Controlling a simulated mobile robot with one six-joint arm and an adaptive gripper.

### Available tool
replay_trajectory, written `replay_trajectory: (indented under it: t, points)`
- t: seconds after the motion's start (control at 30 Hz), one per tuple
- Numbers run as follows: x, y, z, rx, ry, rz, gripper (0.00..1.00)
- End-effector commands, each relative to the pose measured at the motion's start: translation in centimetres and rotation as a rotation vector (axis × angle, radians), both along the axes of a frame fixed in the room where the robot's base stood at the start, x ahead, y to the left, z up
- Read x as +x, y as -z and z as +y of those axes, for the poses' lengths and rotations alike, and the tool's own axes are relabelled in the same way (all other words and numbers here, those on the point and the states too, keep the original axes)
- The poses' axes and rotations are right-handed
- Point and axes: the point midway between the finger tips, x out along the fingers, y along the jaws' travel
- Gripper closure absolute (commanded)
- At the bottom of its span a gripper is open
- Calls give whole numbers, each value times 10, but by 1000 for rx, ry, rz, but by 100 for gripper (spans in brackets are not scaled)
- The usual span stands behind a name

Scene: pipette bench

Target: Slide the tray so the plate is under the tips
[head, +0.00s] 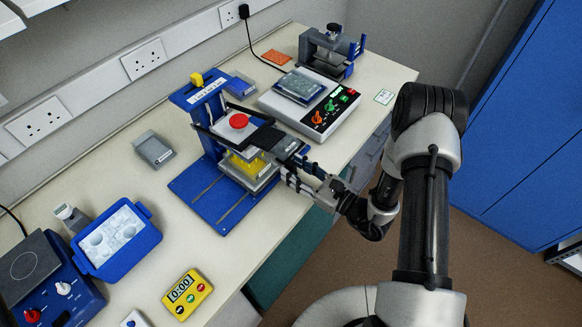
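Yellow tips (243,163) show under the head. A pale tray (247,177) sits low under the head on the blue base (212,203), whose rails run out to the front left. I cannot make out the plate apart from the tray and tips. My gripper (296,170) is at the right side of the stand, close to the tray's right end. Its fingers look spread a little, but what lies between them is too small to tell, as is any contact.
A grey box (154,149) lies left of the stand. A blue ice tub (118,240) and yellow timer (187,294) are nearer. The bench edge runs below my gripper.

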Motion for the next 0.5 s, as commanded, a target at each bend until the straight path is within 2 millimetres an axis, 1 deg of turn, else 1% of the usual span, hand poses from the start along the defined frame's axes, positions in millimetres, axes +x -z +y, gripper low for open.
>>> replay_trajectory:
  t: [0.03,0.1,0.2,0.5]
  points:
    - [4,0,6,0,-3,-2,62]
    - [8,0,10,-1,-3,-1,62]
    - [11,0,14,-1,0,-1,62]
    - [12,0,15,0,0,0,62]
